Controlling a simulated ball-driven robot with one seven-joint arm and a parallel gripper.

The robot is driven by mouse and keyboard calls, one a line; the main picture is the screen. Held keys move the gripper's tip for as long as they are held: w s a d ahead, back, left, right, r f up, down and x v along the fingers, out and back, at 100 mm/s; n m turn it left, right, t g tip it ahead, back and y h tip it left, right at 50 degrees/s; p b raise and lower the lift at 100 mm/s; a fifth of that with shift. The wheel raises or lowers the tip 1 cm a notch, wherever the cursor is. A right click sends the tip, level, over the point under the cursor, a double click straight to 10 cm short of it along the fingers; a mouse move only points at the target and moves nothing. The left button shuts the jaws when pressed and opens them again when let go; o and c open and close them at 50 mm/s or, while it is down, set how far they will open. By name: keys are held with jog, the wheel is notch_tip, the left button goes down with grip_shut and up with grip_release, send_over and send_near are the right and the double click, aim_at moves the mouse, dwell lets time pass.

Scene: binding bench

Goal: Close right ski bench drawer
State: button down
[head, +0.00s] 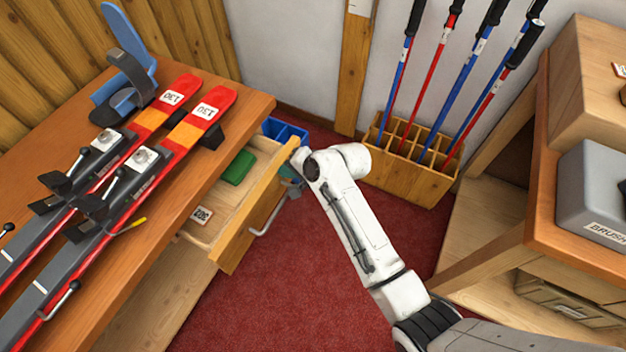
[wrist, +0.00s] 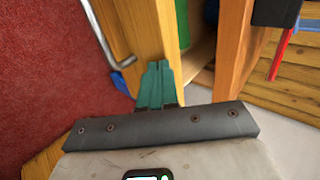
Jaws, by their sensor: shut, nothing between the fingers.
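The right ski bench drawer (head: 255,205) stands pulled out from under the orange-brown bench top (head: 130,215). Its wooden front carries a metal bar handle (head: 268,218). A green block (head: 239,167) and a small label card (head: 202,214) lie inside. In the wrist view the drawer front (wrist: 135,30) and handle (wrist: 108,38) show close up. My gripper (wrist: 157,70) has its teal fingers together and empty, at the drawer front's end; whether they touch it I cannot tell. In the head view, my gripper (head: 291,183) is mostly hidden behind my arm, by the drawer's far end.
Two red skis (head: 150,165) in clamps lie on the bench. A blue bin (head: 285,131) stands behind the drawer. A wooden rack (head: 415,168) with several poles stands at the back wall, and a wooden cabinet (head: 560,220) at right. Red carpet (head: 260,290) lies clear before the drawer.

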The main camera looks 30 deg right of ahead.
jog(key=w+a+b, duration=0.3)
jog(key=w+a, duration=0.4)
jog(key=w, duration=0.2)
jog(key=shift+w, duration=0.4)
